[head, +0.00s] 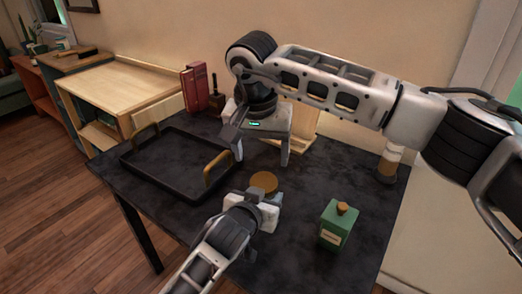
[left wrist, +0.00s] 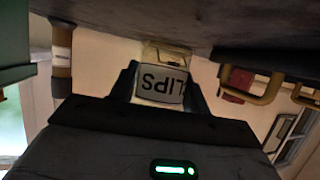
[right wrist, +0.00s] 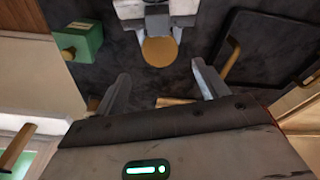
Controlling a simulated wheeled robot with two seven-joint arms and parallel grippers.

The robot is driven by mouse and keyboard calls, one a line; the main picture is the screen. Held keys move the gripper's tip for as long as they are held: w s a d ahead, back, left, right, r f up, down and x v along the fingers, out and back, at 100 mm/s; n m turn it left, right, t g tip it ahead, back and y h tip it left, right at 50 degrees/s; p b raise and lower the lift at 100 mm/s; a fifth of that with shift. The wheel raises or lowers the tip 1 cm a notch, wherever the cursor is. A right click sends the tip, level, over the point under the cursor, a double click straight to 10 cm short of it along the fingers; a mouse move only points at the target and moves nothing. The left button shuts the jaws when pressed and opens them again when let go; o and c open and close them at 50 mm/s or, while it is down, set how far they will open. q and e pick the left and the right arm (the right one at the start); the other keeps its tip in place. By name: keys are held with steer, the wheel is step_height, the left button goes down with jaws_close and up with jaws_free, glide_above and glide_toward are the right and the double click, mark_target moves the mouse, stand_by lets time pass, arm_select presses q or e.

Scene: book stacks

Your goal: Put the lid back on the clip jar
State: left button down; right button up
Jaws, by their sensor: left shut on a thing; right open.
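The clip jar (head: 273,197) is a small clear jar on the dark table. Its upside-down label, partly covered, shows in the left wrist view (left wrist: 161,86). My left gripper (left wrist: 163,92) is shut on the jar's sides. The lid, a round golden-brown disc (head: 264,182), appears to lie over the jar's top; whether it is seated cannot be told. It also shows in the right wrist view (right wrist: 159,51). My right gripper (head: 261,153) is open and empty, behind and above the lid, its two fingers spread and pointing down.
A black tray (head: 165,178) with wooden handles lies on the left. A green bottle (head: 336,226) with a cork-coloured stopper stands at the right front. Red books (head: 194,88) and a wooden stand (head: 304,135) are at the back, a pale amber-based container (head: 388,163) at the back right.

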mark_target(264, 182)
steer(key=shift+f, duration=0.15)
steer(key=shift+w+d+f, duration=0.1)
steer(key=shift+w+f, duration=0.1)
steer(key=shift+f, duration=1.1)
steer(key=shift+w+d+f, duration=0.1)
steer(key=shift+w+f, duration=0.1)
steer(key=shift+f, duration=1.05)
steer(key=shift+w+d+f, duration=0.1)
steer(key=shift+w+f, duration=0.1)
steer(key=shift+f, duration=1.1)
steer(key=c, duration=1)
steer(key=m, duration=0.9)
steer(key=shift+m, duration=0.4)
steer(key=o, duration=1.1)
